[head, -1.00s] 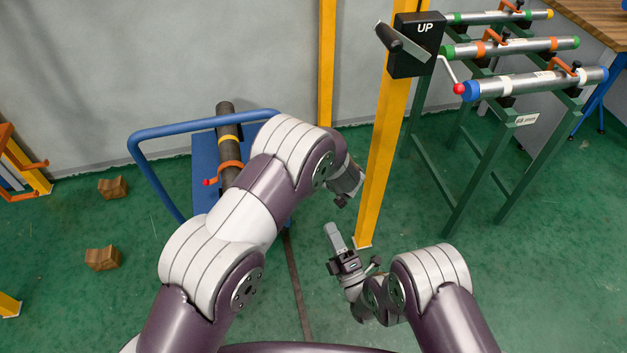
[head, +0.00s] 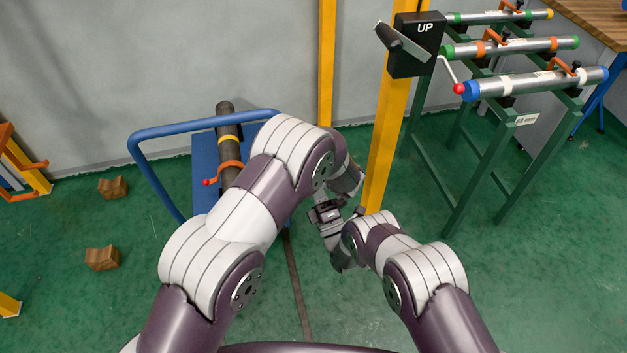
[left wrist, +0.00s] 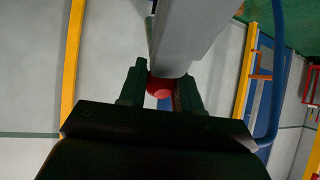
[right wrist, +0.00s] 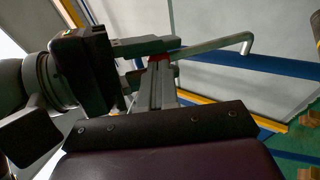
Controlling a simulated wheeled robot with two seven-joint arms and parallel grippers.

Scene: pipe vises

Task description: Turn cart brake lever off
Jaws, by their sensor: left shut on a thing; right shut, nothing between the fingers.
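The brake lever appears as a grey bent rod (right wrist: 222,43) with a red end (right wrist: 167,57) in the right wrist view. My left gripper (right wrist: 140,46) is shut on this lever's red knob; the left wrist view shows the red knob (left wrist: 159,88) between its fingers. My right gripper (right wrist: 158,72) is shut and empty, its fingertips close to the red end; whether they touch it I cannot tell. The cart (head: 203,150), blue with a tall handle, stands left of centre in the head view. The lever is hidden there behind my arms.
A dark pipe (head: 224,121) lies on the cart under an orange clamp. A yellow post (head: 386,150) with a black UP box (head: 413,62) stands right of my arms. A green rack (head: 462,195) holds several pipes. Two wooden blocks (head: 113,187) lie on the floor at left.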

